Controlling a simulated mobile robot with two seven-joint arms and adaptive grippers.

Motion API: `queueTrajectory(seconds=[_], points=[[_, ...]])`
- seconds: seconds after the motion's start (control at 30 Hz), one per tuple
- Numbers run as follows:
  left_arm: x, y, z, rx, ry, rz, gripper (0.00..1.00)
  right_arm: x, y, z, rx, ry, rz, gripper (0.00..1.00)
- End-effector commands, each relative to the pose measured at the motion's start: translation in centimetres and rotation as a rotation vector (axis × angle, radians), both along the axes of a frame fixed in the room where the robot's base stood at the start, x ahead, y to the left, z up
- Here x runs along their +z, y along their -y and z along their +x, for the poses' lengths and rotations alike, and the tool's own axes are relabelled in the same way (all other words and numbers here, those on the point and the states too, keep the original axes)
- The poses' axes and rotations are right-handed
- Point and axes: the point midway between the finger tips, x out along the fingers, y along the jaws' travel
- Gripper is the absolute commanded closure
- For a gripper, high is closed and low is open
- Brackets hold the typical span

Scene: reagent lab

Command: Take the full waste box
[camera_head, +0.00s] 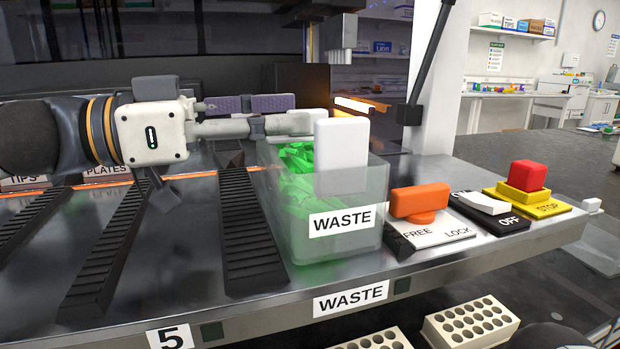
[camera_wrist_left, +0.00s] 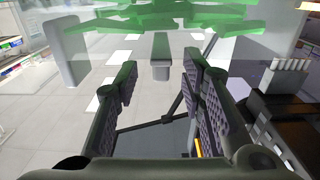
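The waste box (camera_head: 335,245) is a see-through bin with a WASTE label on its front, at the right part of the metal deck. It is filled with green pieces (camera_head: 297,195), which also show at the top of the left wrist view (camera_wrist_left: 180,18). A white upright plate (camera_head: 341,157) stands at its front side; what looks like the same plate shows in the left wrist view (camera_wrist_left: 75,55). My left gripper (camera_head: 300,113) reaches in from the left at the height of the box's top. Its fingers are apart with nothing between them. My right gripper is not seen.
Right of the box are an orange FREE/LOCK knob (camera_head: 420,201), a white ON/OFF switch (camera_head: 484,203) and a red stop button (camera_head: 529,175). Black ridged rails (camera_head: 250,235) cross the deck to the left. White racks with holes (camera_head: 470,323) sit below the front edge.

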Motion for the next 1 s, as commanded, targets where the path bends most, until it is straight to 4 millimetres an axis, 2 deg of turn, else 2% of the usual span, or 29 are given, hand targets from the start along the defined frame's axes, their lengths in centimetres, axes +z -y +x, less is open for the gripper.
queueTrajectory(seconds=[0.03,0.13,0.4,0.47,0.57,0.6,1.0], points=[[-0.3,1.1,0.3,-0.003,-0.005,0.002,0.63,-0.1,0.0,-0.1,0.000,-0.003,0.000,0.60],[-0.1,2.6,0.8,-0.001,-0.002,0.002,0.63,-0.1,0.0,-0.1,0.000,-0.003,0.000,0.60],[0.0,3.2,1.0,0.000,0.000,0.001,0.63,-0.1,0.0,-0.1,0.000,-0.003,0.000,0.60],[0.0,3.2,1.0,0.000,0.000,0.001,0.75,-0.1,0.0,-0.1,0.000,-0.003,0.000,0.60],[0.0,3.2,1.0,0.000,0.000,0.001,0.97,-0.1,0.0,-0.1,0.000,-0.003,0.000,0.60],[0.0,3.2,1.0,0.000,0.000,0.001,1.00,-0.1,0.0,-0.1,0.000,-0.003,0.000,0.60],[0.3,3.2,1.0,0.000,0.001,0.000,1.00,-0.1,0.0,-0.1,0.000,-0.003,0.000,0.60]])
